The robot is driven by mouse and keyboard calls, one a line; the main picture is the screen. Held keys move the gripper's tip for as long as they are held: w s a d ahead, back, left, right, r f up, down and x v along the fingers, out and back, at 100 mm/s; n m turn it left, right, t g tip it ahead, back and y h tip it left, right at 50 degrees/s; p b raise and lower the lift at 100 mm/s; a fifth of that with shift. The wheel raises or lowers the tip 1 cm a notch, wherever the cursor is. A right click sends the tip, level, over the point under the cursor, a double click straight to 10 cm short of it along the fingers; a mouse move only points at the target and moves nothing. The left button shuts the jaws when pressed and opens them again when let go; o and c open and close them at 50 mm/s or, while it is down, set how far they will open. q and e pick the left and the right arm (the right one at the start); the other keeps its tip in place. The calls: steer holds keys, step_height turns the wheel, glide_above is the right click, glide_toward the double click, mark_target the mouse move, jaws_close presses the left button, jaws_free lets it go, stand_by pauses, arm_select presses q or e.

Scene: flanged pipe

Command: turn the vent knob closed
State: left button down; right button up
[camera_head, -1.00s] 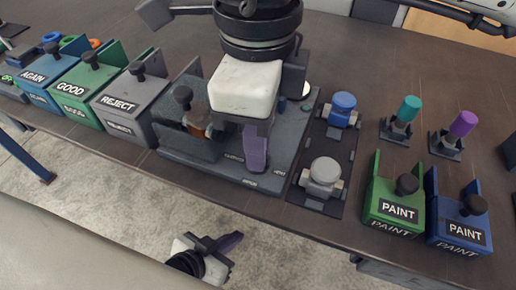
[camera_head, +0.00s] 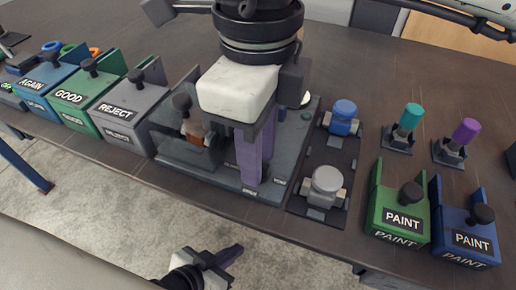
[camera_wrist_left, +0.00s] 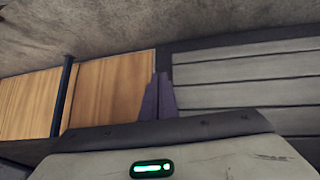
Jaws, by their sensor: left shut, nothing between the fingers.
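The grey pipe rig plate (camera_head: 216,178) lies on the table with small labels along its front edge, one at the right reading VENT (camera_head: 279,181). I cannot make out the vent knob; my right gripper covers much of the plate. That right gripper (camera_head: 257,172) hangs over the plate from above, its two purple fingers apart, with nothing visible between them. My left gripper (camera_head: 236,251) is low, in front of the table and away from the rig. Its fingers are shut and empty, and they show together in the left wrist view (camera_wrist_left: 158,98).
A brown fitting (camera_head: 196,131) stands on the rig's left.

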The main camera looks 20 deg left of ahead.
step_height(320, 180, up, 10)
steer(key=p, duration=0.1)
steer(key=shift+r+p, duration=0.2)
steer(key=shift+p, duration=0.2)
stand_by(0.6)
